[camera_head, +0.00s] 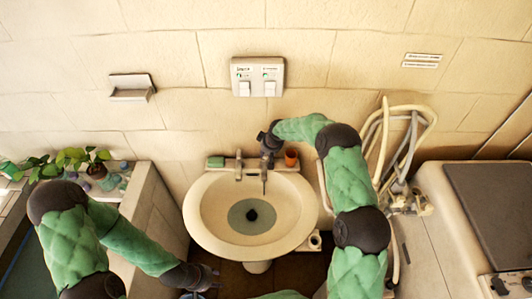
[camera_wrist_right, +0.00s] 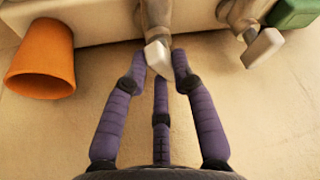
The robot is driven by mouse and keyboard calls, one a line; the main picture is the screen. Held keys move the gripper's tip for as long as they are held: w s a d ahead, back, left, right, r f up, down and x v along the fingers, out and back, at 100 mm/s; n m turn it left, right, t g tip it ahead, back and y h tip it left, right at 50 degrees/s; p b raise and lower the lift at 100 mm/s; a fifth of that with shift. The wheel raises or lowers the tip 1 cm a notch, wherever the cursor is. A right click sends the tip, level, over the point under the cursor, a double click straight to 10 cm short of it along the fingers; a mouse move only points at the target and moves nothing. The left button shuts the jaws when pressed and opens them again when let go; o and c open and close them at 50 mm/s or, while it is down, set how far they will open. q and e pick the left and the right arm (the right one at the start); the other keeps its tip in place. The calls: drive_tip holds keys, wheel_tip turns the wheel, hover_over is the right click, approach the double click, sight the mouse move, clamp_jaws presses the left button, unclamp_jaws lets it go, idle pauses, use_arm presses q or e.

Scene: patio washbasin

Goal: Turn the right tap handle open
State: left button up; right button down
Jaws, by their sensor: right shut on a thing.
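The washbasin (camera_head: 295,225) has two taps at its back rim. The left tap (camera_head: 238,166) shows in the head view, and its pale handle (camera_wrist_right: 262,47) is at the upper right of the right wrist view. My right gripper (camera_head: 265,163) is over the right tap and hides most of it. In the right wrist view its purple fingers (camera_wrist_right: 158,72) are shut around the white right tap handle (camera_wrist_right: 157,55), which shows between the fingertips. My left gripper (camera_head: 203,284) is low at the picture's bottom edge, away from the taps; its finger opening is unclear.
An orange cup (camera_head: 291,157) stands just right of the right tap, close to my right gripper. A green block (camera_head: 216,162) lies left of the taps. Hoses (camera_head: 384,140) hang on the wall at right. A planter with leaves (camera_head: 80,157) is at left.

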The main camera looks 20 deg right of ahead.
drive_tip(key=shift+w+d+f+n+b, duration=0.1)
drive_tip(key=shift+n+b, duration=0.4)
drive_tip(key=shift+n, duration=0.3)
drive_tip(key=n+y+b, duration=0.1)
drive_tip(key=n+b, duration=0.1)
drive_tip(key=b, duration=0.1)
drive_tip(key=n+g+y+b, duration=0.1)
drive_tip(key=n+b, duration=0.1)
drive_tip(key=shift+w+d+f+n+b, duration=0.1)
drive_tip(key=shift+w+f+n+b, duration=0.1)
drive_tip(key=shift+n+b, duration=0.2)
drive_tip(key=shift+w+r+n+g+y+b, duration=0.15)
drive_tip(key=shift+n+g+b, duration=0.25)
drive_tip(key=shift+n+b, duration=0.4)
drive_tip(key=shift+r+n+g+y+b, duration=0.15)
drive_tip(key=shift+n+g+b, duration=0.35)
drive_tip(key=shift+n, duration=0.5)
drive_tip(key=c, duration=1)
unclamp_jaws()
drive_tip(key=shift+r, duration=0.1)
drive_tip(key=v, duration=1.2)
drive_tip(key=shift+d, duration=0.1)
